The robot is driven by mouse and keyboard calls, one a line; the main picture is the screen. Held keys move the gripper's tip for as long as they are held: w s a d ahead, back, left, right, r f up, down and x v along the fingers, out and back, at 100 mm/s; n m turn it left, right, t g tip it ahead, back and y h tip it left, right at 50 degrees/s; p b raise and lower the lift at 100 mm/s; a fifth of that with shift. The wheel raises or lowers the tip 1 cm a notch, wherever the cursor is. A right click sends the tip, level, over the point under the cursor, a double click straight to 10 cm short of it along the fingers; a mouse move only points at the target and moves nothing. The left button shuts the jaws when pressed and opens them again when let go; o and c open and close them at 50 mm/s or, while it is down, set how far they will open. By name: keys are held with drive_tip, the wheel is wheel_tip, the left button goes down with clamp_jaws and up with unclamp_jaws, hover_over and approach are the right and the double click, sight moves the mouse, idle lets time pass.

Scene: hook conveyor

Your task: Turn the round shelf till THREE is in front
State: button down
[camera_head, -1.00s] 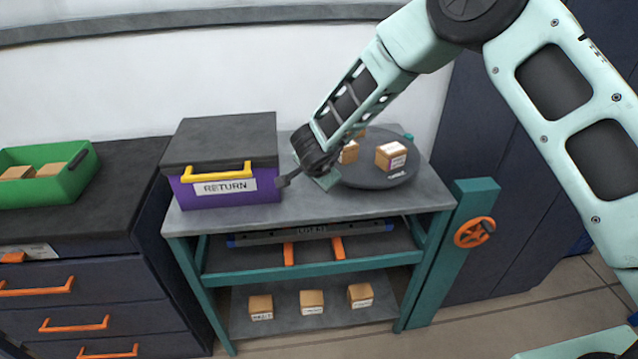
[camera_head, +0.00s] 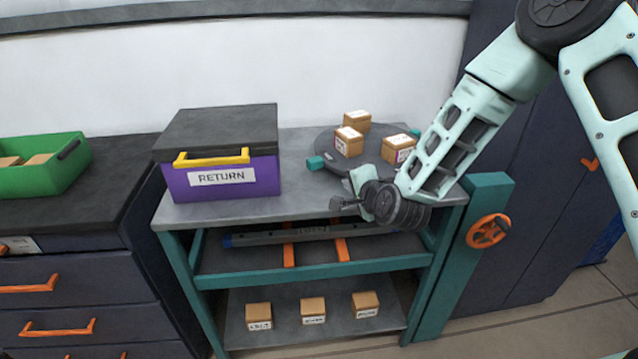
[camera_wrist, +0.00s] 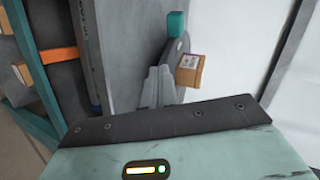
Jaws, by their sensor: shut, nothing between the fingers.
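The round shelf (camera_head: 326,147) is a dark disc on the right part of the grey table top. It carries three small cardboard boxes: a back one (camera_head: 357,121), a front-left one (camera_head: 348,142) and a right one (camera_head: 399,149). Their labels are too small to read. A teal knob (camera_head: 315,163) sticks out at the disc's left front, another (camera_head: 415,133) at its right back. In the wrist view, the shut fingers (camera_wrist: 158,88) point toward the disc; contact is unclear. My wrist hides the disc's front right.
A purple RETURN box (camera_head: 222,178) with a yellow handle stands left of the disc. Below are a rail (camera_head: 270,236) and a lower shelf with three boxes (camera_head: 313,310). An orange handwheel (camera_head: 487,231) is at the right. A green bin (camera_head: 40,170) is far left.

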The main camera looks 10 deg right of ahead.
sight(310, 164)
drive_tip(key=w+a+f+p, duration=0.1)
drive_tip(key=w+a, duration=0.1)
drive_tip(key=w, duration=0.1)
drive_tip(key=w+a+f+y+p, duration=0.1)
drive_tip(key=w+a, duration=0.1)
drive_tip(key=w, duration=0.2)
drive_tip(key=w+a+f+y+p, duration=0.1)
drive_tip(key=w+a, duration=0.1)
drive_tip(key=w, duration=0.1)
drive_tip(key=shift+w+t, duration=0.3)
drive_tip(key=shift+w+a+m, duration=0.1)
drive_tip(key=shift+a+m, duration=0.05)
drive_tip(key=shift+m, duration=0.15)
drive_tip(key=shift+m+t+h, duration=0.3)
drive_tip(key=shift+m+h, duration=0.4)
drive_tip(key=w+b, duration=0.1)
drive_tip(key=w+a+b, duration=0.1)
drive_tip(key=w, duration=0.1)
drive_tip(key=w+a+b, duration=0.1)
drive_tip(key=b, duration=0.1)
drive_tip(key=shift+w+f, duration=0.15)
drive_tip(key=shift+w, duration=0.1)
drive_tip(key=shift+w+a, duration=0.2)
drive_tip(key=shift+r, duration=0.2)
